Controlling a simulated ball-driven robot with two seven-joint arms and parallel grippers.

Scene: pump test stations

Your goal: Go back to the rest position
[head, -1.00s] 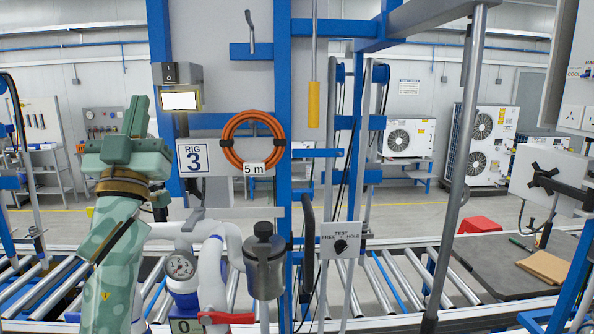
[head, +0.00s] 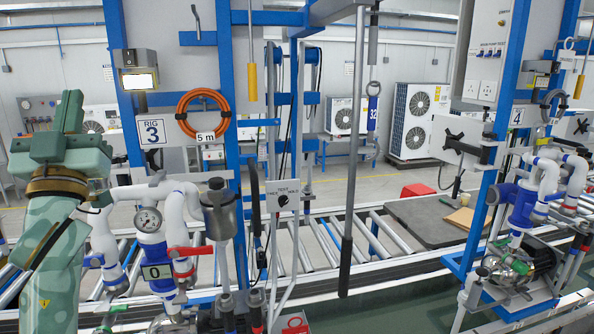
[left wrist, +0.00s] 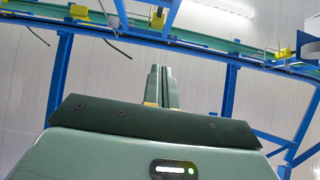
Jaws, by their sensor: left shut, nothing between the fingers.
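My left gripper (head: 70,112) is raised at the left of the head view, pointing up, with its fingers together and nothing between them. In the left wrist view its two fingers (left wrist: 161,88) stand side by side and closed, against a pale wall and blue overhead beams. It is apart from the rig 3 station to its right. My right gripper is in neither view.
The rig 3 sign (head: 152,132), an orange hose coil (head: 203,113), a gauge (head: 148,220) on white pipes and a grey metal canister (head: 218,212) are to the right. A roller conveyor (head: 325,242) runs behind. Rig 4 pipework (head: 540,190) stands at the far right.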

